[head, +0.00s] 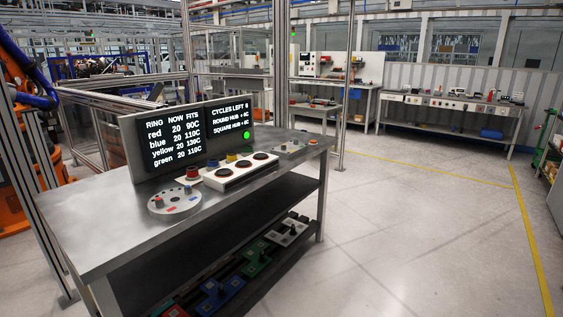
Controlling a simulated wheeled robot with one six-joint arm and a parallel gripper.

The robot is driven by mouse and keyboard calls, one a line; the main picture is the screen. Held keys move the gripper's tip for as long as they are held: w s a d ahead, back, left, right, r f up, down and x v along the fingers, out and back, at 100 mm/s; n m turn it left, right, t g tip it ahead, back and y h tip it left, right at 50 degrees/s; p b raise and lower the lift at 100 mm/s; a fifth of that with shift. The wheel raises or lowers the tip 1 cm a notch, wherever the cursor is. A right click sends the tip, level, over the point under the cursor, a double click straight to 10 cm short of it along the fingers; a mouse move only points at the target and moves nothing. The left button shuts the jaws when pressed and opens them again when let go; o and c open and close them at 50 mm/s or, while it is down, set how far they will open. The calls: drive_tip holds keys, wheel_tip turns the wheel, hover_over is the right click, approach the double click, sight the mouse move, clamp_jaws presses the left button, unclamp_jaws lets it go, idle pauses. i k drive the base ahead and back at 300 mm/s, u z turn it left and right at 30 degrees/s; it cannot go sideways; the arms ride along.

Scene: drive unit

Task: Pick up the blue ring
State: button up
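A grey metal bench (90,225) stands in front of me at the left. On it is a white block (224,181) with several dark round spots on top. Small coloured pieces stand along its back edge, including a red one (193,172) and a yellow one (231,157). They are too small for me to single out the blue ring with certainty. A round grey disc (160,207) with small pieces on it lies in front of the block. A flat grey plate (291,148) lies at the bench's right end. My gripper is not in view.
A black display (187,139) on the bench lists blue as now 20, fits 110C. Coloured fixtures, including a blue one (222,295), lie on the lower shelf. An upright post (347,90) stands behind. The floor (420,240) at right is clear.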

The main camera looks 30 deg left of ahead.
sight(213, 164)
drive_tip(key=u, duration=0.25)
drive_tip(key=i, duration=1.65)
drive_tip(key=u, duration=1.1)
drive_tip(key=i, duration=0.95)
drive_tip(key=u, duration=1.65)
drive_tip(key=i, duration=0.95)
drive_tip(key=u, duration=0.45)
